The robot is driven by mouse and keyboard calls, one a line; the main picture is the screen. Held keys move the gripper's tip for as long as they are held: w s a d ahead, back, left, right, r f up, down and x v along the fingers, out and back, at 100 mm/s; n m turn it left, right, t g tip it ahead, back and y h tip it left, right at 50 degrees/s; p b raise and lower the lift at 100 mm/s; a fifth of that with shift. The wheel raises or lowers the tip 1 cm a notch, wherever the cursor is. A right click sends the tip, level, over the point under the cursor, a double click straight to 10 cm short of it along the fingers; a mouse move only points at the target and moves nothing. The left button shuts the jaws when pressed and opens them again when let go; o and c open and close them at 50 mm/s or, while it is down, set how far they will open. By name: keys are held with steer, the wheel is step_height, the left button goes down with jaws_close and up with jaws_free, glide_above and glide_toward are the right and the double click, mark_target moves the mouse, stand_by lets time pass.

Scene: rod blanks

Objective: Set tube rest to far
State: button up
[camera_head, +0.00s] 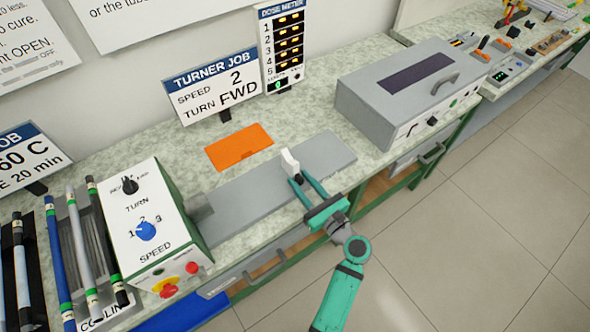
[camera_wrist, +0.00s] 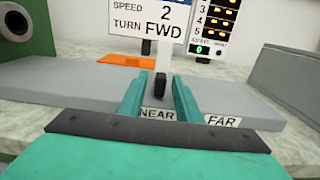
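The tube rest is a white upright piece (camera_head: 290,160) on the grey bed of the turner (camera_head: 245,197). In the wrist view, the tube rest (camera_wrist: 164,57) stands in line with the NEAR label (camera_wrist: 157,114), and a dark part shows low on it. The FAR label (camera_wrist: 222,120) lies to the right of that. My gripper (camera_head: 305,180) is at the rest from the front. In the wrist view its teal fingers (camera_wrist: 160,88) are apart, one on each side of the rest, with visible gaps. Whether the rest is fully between the fingertips or just beyond them, I cannot tell.
The turner's control box (camera_head: 145,225) stands left of the bed, with knobs and a red button. A grey lidded box (camera_head: 410,90) is to the right. An orange plate (camera_head: 238,147) lies behind the bed. The bed right of the rest is clear.

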mark_target(296, 175)
steer(key=x, duration=0.4)
steer(key=shift+a, duration=0.15)
steer(key=shift+w+a, duration=0.1)
steer(key=shift+w, duration=0.35)
jaws_close()
